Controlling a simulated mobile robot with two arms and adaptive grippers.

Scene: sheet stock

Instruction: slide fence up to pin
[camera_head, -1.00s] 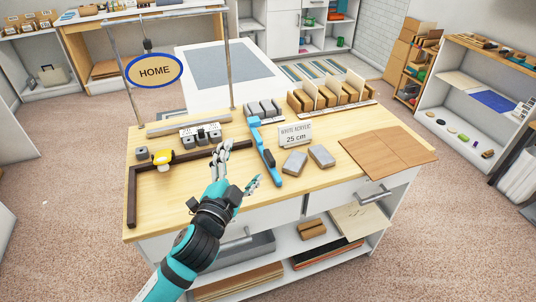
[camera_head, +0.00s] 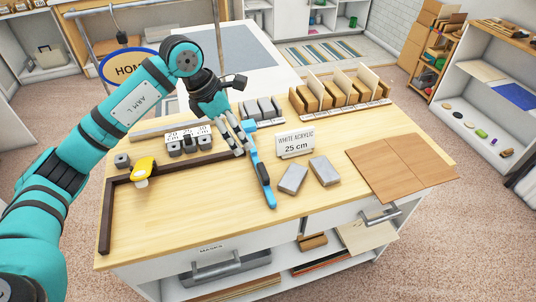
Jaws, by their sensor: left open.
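A dark brown L-shaped rail (camera_head: 106,220) lies on the left part of the wooden bench top; I cannot tell if it is the fence. A yellow piece (camera_head: 143,168) sits by its corner. A long blue bar-like tool (camera_head: 264,185) lies at the middle, running from back to front. A row of grey blocks (camera_head: 189,146) stands by a size card behind the rail; a small dark upright part among them may be the pin. My left gripper (camera_head: 242,150) is open, fingers pointing down, by the blue tool and the rail's right end. Contact is unclear. My right gripper is out of view.
A "WHITE ACRYLIC 25 cm" sign (camera_head: 295,144) stands behind two grey blocks (camera_head: 308,175). A brown sheet (camera_head: 400,166) lies at the right edge. Slotted racks (camera_head: 340,92) line the back. The front of the bench top (camera_head: 190,225) is bare.

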